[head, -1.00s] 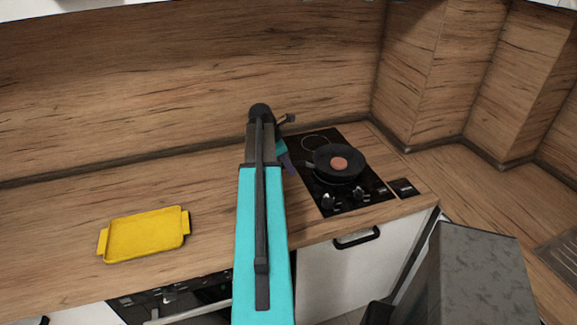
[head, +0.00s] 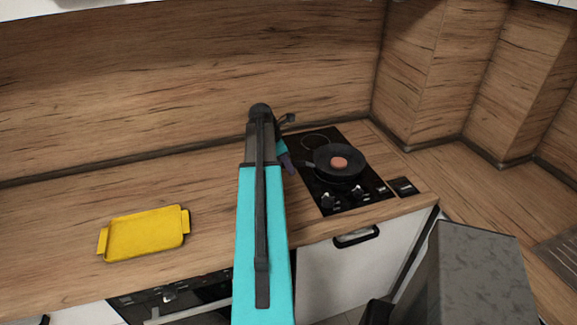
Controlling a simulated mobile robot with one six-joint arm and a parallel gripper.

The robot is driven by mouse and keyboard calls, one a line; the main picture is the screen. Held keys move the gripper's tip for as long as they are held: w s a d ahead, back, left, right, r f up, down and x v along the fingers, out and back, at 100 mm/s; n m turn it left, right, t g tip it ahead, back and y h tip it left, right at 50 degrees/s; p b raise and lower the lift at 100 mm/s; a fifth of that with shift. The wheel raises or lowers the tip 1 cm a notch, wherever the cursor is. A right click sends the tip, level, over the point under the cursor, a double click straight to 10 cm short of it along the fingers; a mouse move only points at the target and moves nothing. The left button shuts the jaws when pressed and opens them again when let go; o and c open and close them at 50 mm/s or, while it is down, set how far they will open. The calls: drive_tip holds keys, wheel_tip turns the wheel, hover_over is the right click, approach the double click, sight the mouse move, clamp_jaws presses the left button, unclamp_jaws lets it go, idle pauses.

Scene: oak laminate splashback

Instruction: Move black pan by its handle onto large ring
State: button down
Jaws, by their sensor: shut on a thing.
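The black pan (head: 353,171) is on or just above the black cooktop, with a round reddish-brown piece of food (head: 340,162) inside. Its handle (head: 305,163) points left toward my gripper (head: 293,164). My gripper is shut on the handle; its fingers are small and partly hidden by my arm. A ring outline (head: 318,141) shows on the cooktop behind and left of the pan. The pan covers the area in front of it, so any ring there is hidden. I cannot tell whether the pan is touching the glass.
The cooktop (head: 325,190) has several knobs at its front edge. A yellow tray (head: 146,234) lies on the wooden counter at the left. A wooden splashback (head: 180,90) rises behind. The counter between tray and cooktop is mostly clear, with my arm across it.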

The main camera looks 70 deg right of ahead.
drive_tip(key=shift+f, duration=0.3)
idle(0.7)
drive_tip(key=c, duration=1.5)
unclamp_jaws()
drive_tip(key=shift+f, duration=0.1)
drive_tip(key=shift+w+a, duration=0.15)
drive_tip(key=shift+w+a+p, duration=0.4)
drive_tip(key=shift+w+a, duration=0.6)
drive_tip(key=shift+w, duration=0.25)
drive_tip(key=shift+w+a+p, duration=0.35)
drive_tip(key=shift+w+a, duration=0.65)
drive_tip(key=shift+w, duration=0.25)
drive_tip(key=shift+w, duration=0.1)
drive_tip(key=shift+r+p, duration=2.55)
drive_tip(key=shift+r, duration=1)
